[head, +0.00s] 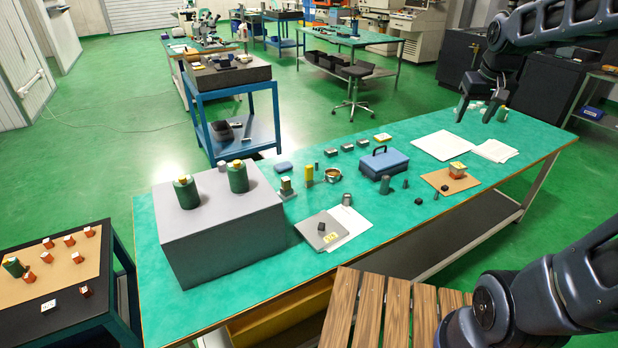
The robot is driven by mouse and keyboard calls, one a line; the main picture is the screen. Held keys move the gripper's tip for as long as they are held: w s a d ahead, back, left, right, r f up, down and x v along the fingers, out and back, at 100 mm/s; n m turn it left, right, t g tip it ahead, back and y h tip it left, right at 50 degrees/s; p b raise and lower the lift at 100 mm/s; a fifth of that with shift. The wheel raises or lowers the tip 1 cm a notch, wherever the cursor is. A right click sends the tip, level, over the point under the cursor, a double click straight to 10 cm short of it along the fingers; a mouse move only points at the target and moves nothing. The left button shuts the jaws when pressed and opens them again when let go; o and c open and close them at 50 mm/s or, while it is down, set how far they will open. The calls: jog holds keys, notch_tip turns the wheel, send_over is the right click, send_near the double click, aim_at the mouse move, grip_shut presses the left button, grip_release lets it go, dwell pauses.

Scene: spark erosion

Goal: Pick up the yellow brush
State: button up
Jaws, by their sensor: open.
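A small upright yellow object (309,174) stands on the green table (290,299), right of the large grey block. It may be the yellow brush, but it is too small to tell for sure. My gripper (474,117) is at the upper right, pointing down with its two fingers apart and nothing between them. It is over the far right part of the table, well to the right of the yellow object.
A grey block (215,237) carries green-and-yellow cylinders. A blue toolbox (384,163), white papers (443,145), a brown mat (437,181) and several small metal parts lie across the table. A wooden slatted surface (370,306) is at the front. Some green tabletop is bare.

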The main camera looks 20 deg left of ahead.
jog(key=w+a+f+n+g, duration=0.1)
jog(key=w+a+f+n, duration=0.1)
jog(key=w+a, duration=0.8)
jog(key=n+g, duration=0.2)
jog(key=n, duration=0.3)
send_over(309, 165)
notch_tip(309, 165, down, 26)
jog(key=shift+f, duration=0.25)
jog(key=shift+s+a+f, duration=0.1)
jog(key=shift+a+f, duration=0.2)
jog(key=shift+f, duration=0.15)
notch_tip(309, 165, down, 5)
jog(key=shift+d+f, duration=0.2)
jog(key=shift+f, duration=1.15)
jog(key=shift+d+f, duration=0.15)
jog(key=shift+f, duration=1.2)
jog(key=c, duration=1.1)
jog(key=shift+o, duration=0.2)
